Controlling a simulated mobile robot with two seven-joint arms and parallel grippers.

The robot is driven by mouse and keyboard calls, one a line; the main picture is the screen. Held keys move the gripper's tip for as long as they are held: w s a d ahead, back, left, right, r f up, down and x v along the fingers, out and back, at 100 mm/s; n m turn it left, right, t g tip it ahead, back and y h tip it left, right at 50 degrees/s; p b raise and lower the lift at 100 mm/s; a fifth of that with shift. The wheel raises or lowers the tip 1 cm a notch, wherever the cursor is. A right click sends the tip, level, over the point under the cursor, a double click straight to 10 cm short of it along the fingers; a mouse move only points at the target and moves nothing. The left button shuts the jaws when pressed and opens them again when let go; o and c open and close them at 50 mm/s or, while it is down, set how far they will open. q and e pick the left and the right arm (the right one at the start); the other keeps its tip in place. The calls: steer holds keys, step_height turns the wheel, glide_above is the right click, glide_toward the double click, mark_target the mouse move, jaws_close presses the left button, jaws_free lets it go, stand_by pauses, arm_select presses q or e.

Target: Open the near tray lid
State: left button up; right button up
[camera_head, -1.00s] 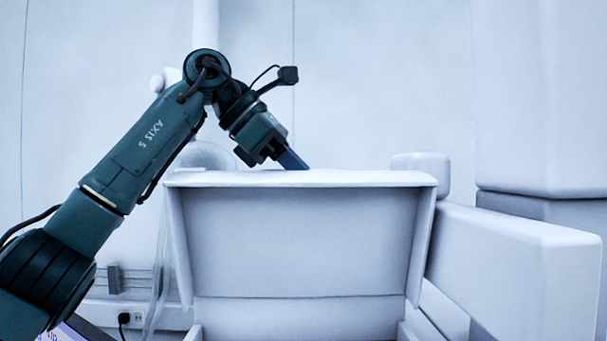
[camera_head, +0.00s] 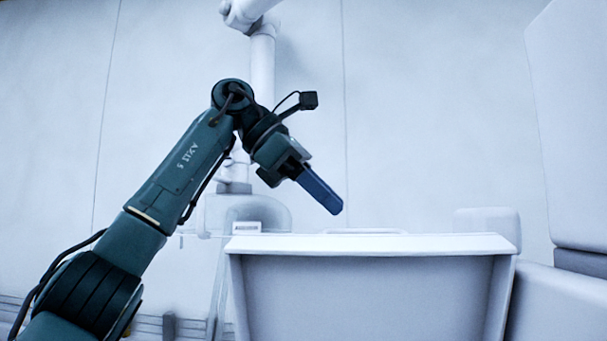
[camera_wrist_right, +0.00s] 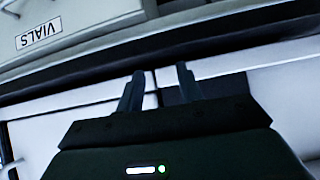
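A white box-like unit (camera_head: 375,290) with a flat top edge and side walls stands at lower centre in the head view. I cannot tell whether it is the near tray or its lid. My left gripper (camera_head: 332,205) is above its top edge, apart from it, pointing down to the right. Its blue fingers overlap, so their gap is hidden. In the right wrist view my right gripper (camera_wrist_right: 160,75) has its two fingers apart with nothing between them. They point at a dark edge strip (camera_wrist_right: 230,45) below a white front with a "VIALS" label (camera_wrist_right: 39,34).
White blocks (camera_head: 565,300) stand right of the unit. A white column (camera_head: 262,70) rises behind my left arm. A small labelled piece (camera_head: 246,227) is at the unit's back left. The space above the unit is clear right of my left gripper.

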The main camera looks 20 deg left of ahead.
arm_select(q)
steer(key=shift+v, duration=2.7)
